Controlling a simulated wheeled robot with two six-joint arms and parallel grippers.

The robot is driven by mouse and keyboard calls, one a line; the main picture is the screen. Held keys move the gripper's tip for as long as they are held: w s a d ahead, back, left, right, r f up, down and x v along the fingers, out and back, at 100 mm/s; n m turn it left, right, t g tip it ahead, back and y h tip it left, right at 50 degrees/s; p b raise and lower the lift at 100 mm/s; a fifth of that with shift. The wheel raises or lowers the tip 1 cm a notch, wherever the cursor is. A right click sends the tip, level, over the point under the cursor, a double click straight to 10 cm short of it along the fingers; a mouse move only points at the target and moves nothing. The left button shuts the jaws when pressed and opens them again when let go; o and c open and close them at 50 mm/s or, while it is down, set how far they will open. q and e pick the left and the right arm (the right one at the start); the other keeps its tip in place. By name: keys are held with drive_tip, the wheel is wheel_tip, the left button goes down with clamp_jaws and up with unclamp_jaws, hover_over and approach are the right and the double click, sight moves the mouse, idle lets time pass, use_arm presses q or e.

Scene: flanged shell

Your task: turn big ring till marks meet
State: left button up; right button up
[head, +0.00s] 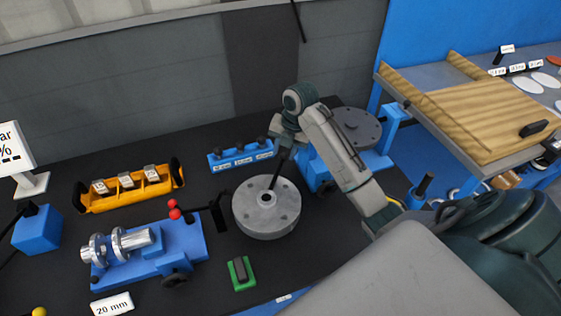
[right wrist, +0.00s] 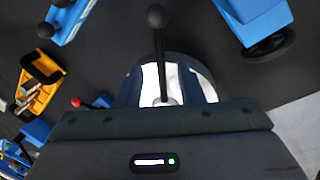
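A round grey flanged part (head: 262,222), the likely big ring, lies on the dark bench with bolt holes around a raised hub. I cannot make out any marks on it. My right gripper (head: 279,160) is above its hub, where a dark slim shape reaches down to the centre. In the right wrist view a black ball-ended rod (right wrist: 160,55) stands out in front of the bright flanged part (right wrist: 205,85). The fingertips are hidden there, so I cannot tell whether they grip anything. My left gripper is not in view.
A blue fixture (head: 185,245) with shiny rings stands left, and a yellow tray (head: 130,200) behind it. A blue knobbed rack (head: 240,160) is behind the flanged part. A grey disc on a blue stand (head: 357,128) is behind my right arm. A green block (head: 232,274) lies in front.

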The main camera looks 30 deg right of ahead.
sight(280, 166)
drive_tip(key=shift+w+a+f+p, duration=0.15)
drive_tip(key=shift+f+p, duration=0.1)
drive_tip(key=shift+f, duration=0.75)
drive_tip(key=shift+w+a+f+p, duration=0.1)
drive_tip(key=shift+w+f+p, duration=0.1)
drive_tip(key=shift+f, duration=0.75)
drive_tip(key=shift+w+a+f+p, duration=0.15)
drive_tip(key=shift+f+p, duration=0.1)
drive_tip(key=shift+f, duration=0.75)
drive_tip(key=shift+d, duration=0.1)
clamp_jaws()
